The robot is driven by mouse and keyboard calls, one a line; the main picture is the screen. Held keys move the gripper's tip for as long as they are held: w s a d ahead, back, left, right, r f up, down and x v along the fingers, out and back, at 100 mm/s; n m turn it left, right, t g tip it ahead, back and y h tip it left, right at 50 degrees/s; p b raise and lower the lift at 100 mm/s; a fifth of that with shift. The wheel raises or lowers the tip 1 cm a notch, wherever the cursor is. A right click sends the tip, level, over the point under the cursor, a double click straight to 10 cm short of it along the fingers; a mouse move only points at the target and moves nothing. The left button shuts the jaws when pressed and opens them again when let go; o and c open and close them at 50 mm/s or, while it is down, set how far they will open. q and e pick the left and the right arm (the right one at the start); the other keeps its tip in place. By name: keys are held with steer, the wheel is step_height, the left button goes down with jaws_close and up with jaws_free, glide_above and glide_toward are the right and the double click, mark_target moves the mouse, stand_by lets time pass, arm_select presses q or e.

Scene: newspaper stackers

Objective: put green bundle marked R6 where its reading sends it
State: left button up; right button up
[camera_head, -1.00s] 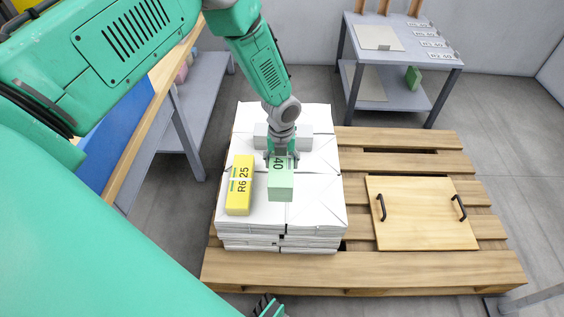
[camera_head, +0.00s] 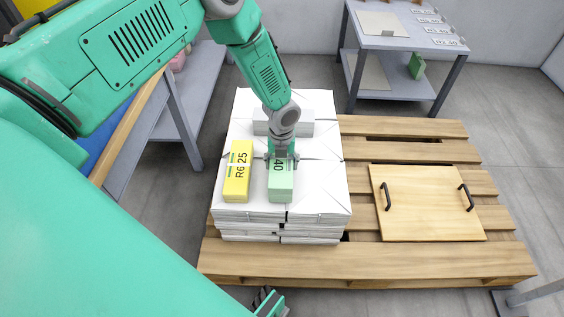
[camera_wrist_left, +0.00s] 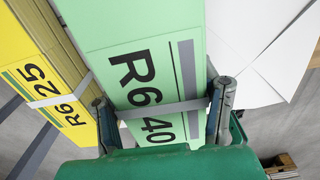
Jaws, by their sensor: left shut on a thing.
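The green bundle (camera_head: 280,189) reads R6 40 in the left wrist view (camera_wrist_left: 150,90), with a grey strap across it. My left gripper (camera_head: 282,160) is shut on it; the two fingers show at its sides in the left wrist view (camera_wrist_left: 165,112). The bundle is at the top of the white stack (camera_head: 318,190), level with and just right of the yellow bundle (camera_head: 237,180), with a narrow gap. It seems to rest on the stack, but its underside is hidden. The yellow bundle reads R6 25.
A grey bundle (camera_head: 300,128) lies behind on the stack. The stack stands on a wooden pallet (camera_head: 400,268); a board with two black handles (camera_head: 428,205) lies at right.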

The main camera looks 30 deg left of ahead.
arm_select(q)
steer(key=shift+f+b, duration=0.3)
steer(key=shift+f, duration=0.05)
stand_by(0.6)
steer(key=o, duration=1.8)
steer(key=shift+c, duration=0.2)
step_height(320, 180, up, 12)
steer(key=shift+f, duration=0.1)
steer(key=shift+s, duration=0.1)
